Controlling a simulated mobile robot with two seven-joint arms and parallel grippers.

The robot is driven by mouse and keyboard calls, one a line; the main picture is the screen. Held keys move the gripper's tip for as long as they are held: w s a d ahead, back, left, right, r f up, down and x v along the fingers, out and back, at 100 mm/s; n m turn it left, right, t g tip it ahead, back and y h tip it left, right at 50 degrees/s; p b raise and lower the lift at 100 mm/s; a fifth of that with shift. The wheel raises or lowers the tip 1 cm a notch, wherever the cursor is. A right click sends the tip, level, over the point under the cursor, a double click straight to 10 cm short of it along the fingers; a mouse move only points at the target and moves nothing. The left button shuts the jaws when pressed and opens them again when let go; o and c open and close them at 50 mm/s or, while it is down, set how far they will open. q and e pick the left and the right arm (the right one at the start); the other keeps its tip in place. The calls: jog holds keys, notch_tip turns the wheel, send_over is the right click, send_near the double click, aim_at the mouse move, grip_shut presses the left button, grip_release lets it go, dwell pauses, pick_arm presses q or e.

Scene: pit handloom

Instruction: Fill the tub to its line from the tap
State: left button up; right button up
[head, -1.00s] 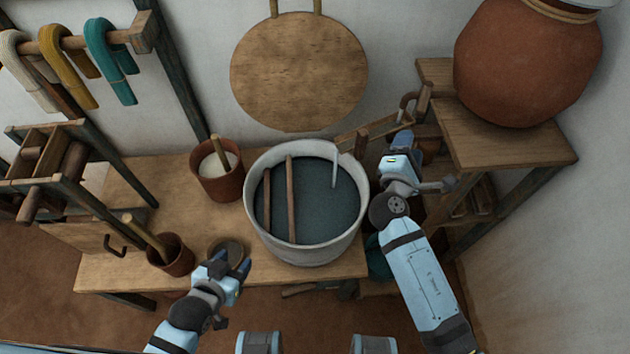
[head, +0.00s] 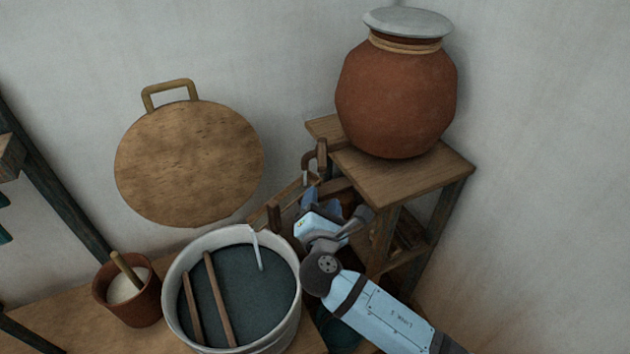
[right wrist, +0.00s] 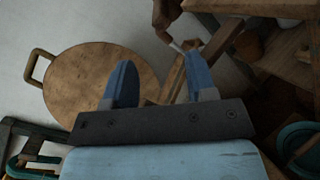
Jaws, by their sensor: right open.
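The round pale tub (head: 174,315) stands on the bench, holding dark liquid with two wooden slats in it. A thin pale streak (head: 259,252) hangs at its inner back wall; I cannot tell whether it is a stream or a mark. A curved brown fitting that looks like the tap (head: 312,160) is beside the shelf under the jar; it also shows in the right wrist view (right wrist: 163,14). My right gripper (head: 318,198) is open and empty, just below and apart from the fitting, right of the tub. My left gripper is out of view.
A large clay jar (head: 396,105) with a grey lid stands on the wooden shelf (head: 415,176). A narrow wooden trough (head: 287,198) slopes beside the tub's back rim. A clay pot (head: 133,299) with a stick stands left of the tub. A round wooden board (head: 190,162) hangs on the wall.

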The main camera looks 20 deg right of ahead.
aim_at(322, 162)
jog(key=shift+n, duration=0.4)
jog(key=x, duration=1.3)
jog(key=shift+w+f+p, duration=0.2)
jog(key=shift+w+p, duration=0.1)
jog(key=shift+p, duration=0.05)
jog(key=shift+d, duration=0.1)
grip_shut()
